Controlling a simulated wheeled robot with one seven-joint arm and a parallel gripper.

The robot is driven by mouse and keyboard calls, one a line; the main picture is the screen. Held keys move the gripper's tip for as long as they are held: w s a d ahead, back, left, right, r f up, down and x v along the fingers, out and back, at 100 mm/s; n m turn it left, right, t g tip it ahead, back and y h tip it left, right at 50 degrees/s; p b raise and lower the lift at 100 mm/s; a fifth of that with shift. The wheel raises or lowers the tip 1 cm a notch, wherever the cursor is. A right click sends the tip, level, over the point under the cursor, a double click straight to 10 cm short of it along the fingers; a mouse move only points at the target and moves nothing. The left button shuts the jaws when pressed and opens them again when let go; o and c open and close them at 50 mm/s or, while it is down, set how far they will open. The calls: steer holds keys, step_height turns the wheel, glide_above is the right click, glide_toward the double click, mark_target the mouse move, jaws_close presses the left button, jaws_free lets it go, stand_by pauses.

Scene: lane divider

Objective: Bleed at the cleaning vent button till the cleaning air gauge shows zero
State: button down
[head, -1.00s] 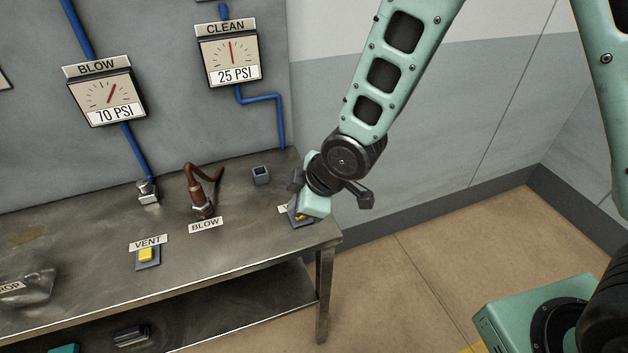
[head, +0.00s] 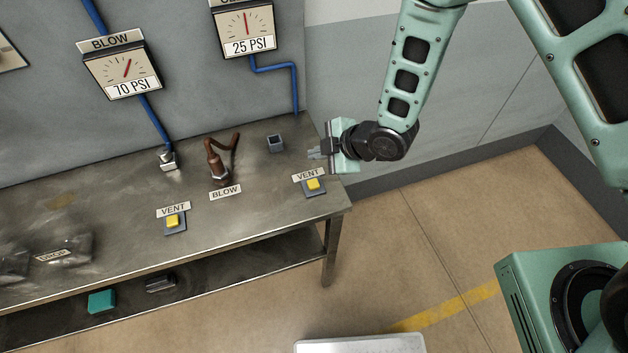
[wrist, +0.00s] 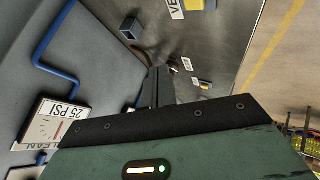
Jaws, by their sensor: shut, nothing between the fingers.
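The clean gauge (head: 246,30) on the wall reads 25 PSI, and its label is cut off by the top edge in the head view. It also shows at the lower left of the wrist view (wrist: 52,125). The right-hand vent button (head: 313,184) is yellow on a dark base at the bench's right end, below a VENT label. The button also shows in the wrist view (wrist: 196,5), near the top edge. My gripper (head: 310,154) is shut and empty, pointing left above the bench's right end, behind the button in the picture and apart from it.
A second yellow vent button (head: 172,221) lies left, near the brown blow valve (head: 218,165). The blow gauge (head: 122,71) reads 70 PSI. A small open grey box (head: 275,143) stands behind the right vent button.

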mark_target(318, 185)
steer(key=shift+f, duration=0.15)
step_height(318, 185, down, 8)
steer(key=b, duration=0.5)
steer(key=shift+f+b, duration=0.25)
steer(key=shift+b, duration=0.3)
steer(key=shift+f, duration=0.1)
stand_by(1.3)
steer(key=shift+f+b, duration=0.3)
steer(key=shift+b, duration=0.2)
steer(key=shift+f+b, duration=0.5)
steer(key=shift+b, duration=0.05)
stand_by(0.6)
stand_by(2.8)
steer(key=shift+r+p, duration=0.5)
steer(key=shift+r, duration=0.45)
